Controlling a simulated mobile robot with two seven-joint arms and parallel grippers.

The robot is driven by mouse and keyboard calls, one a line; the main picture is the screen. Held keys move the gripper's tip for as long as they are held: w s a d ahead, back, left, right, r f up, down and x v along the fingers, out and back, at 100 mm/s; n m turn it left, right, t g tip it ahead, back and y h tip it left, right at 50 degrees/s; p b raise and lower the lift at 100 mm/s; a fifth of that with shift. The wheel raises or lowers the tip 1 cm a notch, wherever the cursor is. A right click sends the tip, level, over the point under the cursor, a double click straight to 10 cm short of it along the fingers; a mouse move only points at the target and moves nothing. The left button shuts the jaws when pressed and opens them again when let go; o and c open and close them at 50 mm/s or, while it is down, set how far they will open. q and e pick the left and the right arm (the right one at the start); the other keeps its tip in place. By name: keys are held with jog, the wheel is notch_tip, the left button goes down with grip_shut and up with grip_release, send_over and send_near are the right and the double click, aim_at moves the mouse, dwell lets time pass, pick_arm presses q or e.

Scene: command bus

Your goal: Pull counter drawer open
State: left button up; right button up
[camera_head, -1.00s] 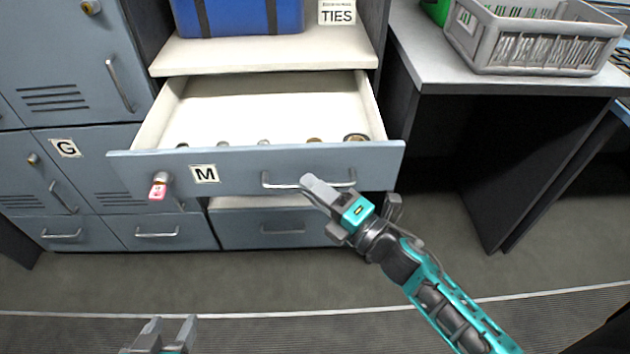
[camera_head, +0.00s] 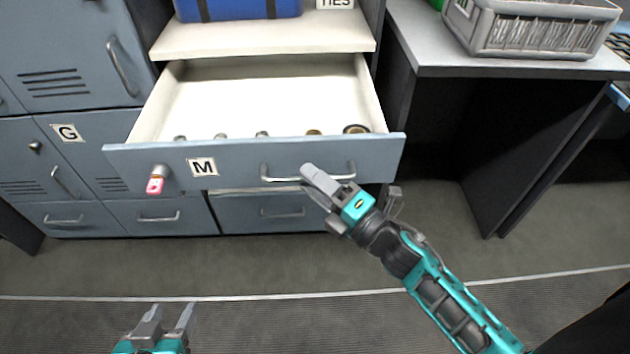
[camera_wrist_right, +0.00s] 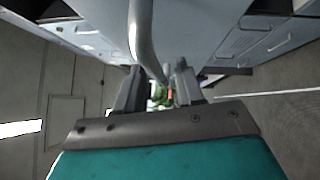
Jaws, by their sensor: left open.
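The blue-grey counter drawer (camera_head: 230,158), labelled M, stands pulled out with its pale inside in view. Its metal bar handle (camera_head: 280,179) is on the right half of the front. My right gripper (camera_head: 312,181) is at this handle; in the right wrist view the handle (camera_wrist_right: 143,35) runs down between its fingers (camera_wrist_right: 160,82). A gap shows between the fingers, but I cannot tell whether they clamp the bar. My left gripper (camera_head: 167,318) is open and empty at the lower left, away from the drawer.
A small red-and-white tag (camera_head: 155,186) hangs at the drawer's lock. Several small round items lie along the drawer's front inside. Lockers (camera_head: 80,85) stand at left. A grey crate (camera_head: 530,30) sits on a desk (camera_head: 430,50) at right. Floor before the drawer is clear.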

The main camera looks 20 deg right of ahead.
jog(key=shift+s, duration=0.1)
pick_arm(q)
jog(key=shift+d+f, duration=0.15)
jog(key=shift+d, duration=0.05)
pick_arm(e)
jog(key=v, duration=1.2)
jog(key=shift+s+d, duration=0.25)
jog(key=shift+s, duration=0.05)
pick_arm(q)
jog(key=shift+y, duration=0.4)
jog(key=r+p, duration=0.1)
jog(key=p, duration=0.1)
jog(key=s+a+r+p, duration=0.1)
jog(key=p, duration=0.1)
jog(key=a+r+p, duration=0.1)
jog(key=p, duration=0.1)
jog(key=shift+s+a+r, duration=0.15)
jog(key=shift+a+r, duration=0.1)
pick_arm(e)
notch_tip(320, 180, down, 6)
jog(key=s+a+m+g+h, duration=0.1)
jog(key=m+g+h, duration=0.5)
jog(key=m, duration=1.6)
jog(key=shift+a+f+m+h, duration=0.15)
jog(key=shift+a+m+h, duration=0.25)
jog(key=shift+a+h, duration=0.3)
pick_arm(q)
jog(key=shift+d, duration=0.15)
